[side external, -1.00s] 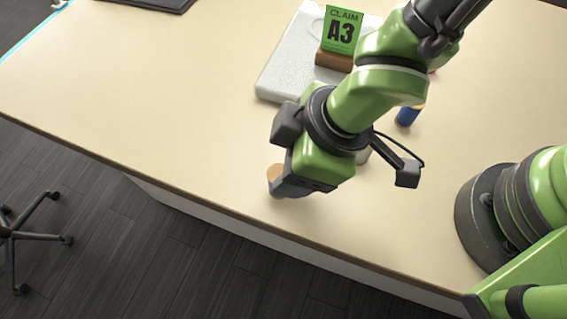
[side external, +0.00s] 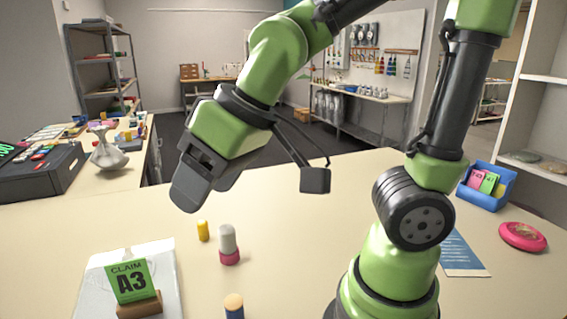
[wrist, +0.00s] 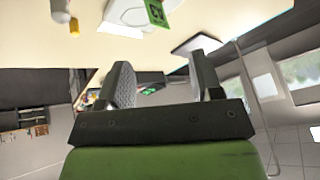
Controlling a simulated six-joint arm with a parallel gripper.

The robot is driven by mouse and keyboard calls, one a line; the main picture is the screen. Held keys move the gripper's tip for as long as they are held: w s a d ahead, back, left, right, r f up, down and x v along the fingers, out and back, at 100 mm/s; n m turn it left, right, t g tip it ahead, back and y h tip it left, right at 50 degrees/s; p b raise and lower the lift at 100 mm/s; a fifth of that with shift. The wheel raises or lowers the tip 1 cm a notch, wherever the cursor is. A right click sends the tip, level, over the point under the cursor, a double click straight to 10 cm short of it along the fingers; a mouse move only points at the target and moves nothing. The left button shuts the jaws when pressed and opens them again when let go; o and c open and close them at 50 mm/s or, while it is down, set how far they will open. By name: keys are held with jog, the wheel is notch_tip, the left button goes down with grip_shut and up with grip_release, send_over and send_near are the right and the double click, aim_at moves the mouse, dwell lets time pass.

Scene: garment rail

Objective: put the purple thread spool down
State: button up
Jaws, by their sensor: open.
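No plainly purple spool can be made out. A grey-topped spool with a magenta-pink base (side external: 228,245) stands upright on the table; part of it shows at the wrist view's top left (wrist: 60,8). A small yellow piece (side external: 203,230) stands next to it, also in the wrist view (wrist: 74,26). A blue spool with a tan top (side external: 234,304) is at the bottom edge, partly cut off. My gripper (side external: 205,185) is raised above the table, apart from these pieces. In the wrist view its two fingers (wrist: 160,65) are spread with nothing between them.
At the right are a blue bin (side external: 487,187), a blue sheet (side external: 460,255) and a red dish (side external: 523,236).

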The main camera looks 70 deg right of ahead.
jog(key=s+d+r+m+t, duration=0.1)
jog(key=s+d+r+m, duration=0.2)
jog(key=s, duration=0.4)
jog(key=shift+s+d+r+m, duration=0.15)
jog(key=shift+s+d+m, duration=0.1)
jog(key=shift+d+m, duration=0.7)
